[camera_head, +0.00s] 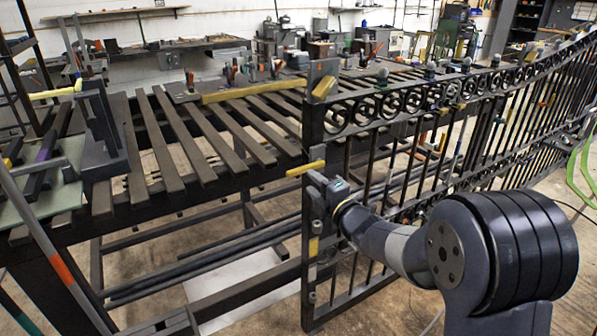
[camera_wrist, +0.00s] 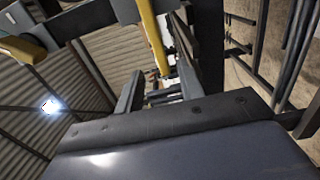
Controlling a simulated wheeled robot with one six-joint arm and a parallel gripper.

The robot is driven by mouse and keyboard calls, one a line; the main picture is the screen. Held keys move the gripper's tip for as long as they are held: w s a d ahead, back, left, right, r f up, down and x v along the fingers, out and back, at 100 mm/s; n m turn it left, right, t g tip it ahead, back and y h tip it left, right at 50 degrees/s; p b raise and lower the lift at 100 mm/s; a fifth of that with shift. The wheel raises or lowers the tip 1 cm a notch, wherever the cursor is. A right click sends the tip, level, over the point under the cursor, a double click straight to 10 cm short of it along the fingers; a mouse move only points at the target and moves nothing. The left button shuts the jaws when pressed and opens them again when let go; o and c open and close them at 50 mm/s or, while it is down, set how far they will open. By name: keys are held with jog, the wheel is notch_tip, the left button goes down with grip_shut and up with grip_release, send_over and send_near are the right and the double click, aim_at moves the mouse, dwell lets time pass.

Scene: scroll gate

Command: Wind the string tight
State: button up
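I cannot make out a string in either view. The dark scroll gate (camera_head: 400,112) stands upright, with its near end post (camera_head: 313,225) left of my arm. A short yellow bar (camera_head: 305,169) sticks out to the left from this post. My gripper (camera_head: 319,183) is at the post, just below and right of the bar, partly hidden by my own wrist. In the wrist view my gripper (camera_wrist: 160,84) has its two dark fingers apart. A yellow bar (camera_wrist: 152,38) runs down toward the gap between them; I cannot tell whether it touches either finger.
A slatted metal workbench (camera_head: 200,140) fills the left, with clamps and tools (camera_head: 235,72) on it. Another yellow piece (camera_head: 323,88) sits atop the end post. Long bars (camera_head: 200,262) lie low under the bench. Bare floor (camera_head: 385,305) shows below the gate.

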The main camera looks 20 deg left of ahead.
aim_at(300, 173)
jog(key=x, duration=0.7)
jog(key=shift+w+a+p, duration=0.25)
jog(key=shift+w+p, duration=0.05)
jog(key=shift+p, duration=0.05)
jog(key=shift+c, duration=0.2)
grip_shut()
jog(key=shift+f, duration=0.1)
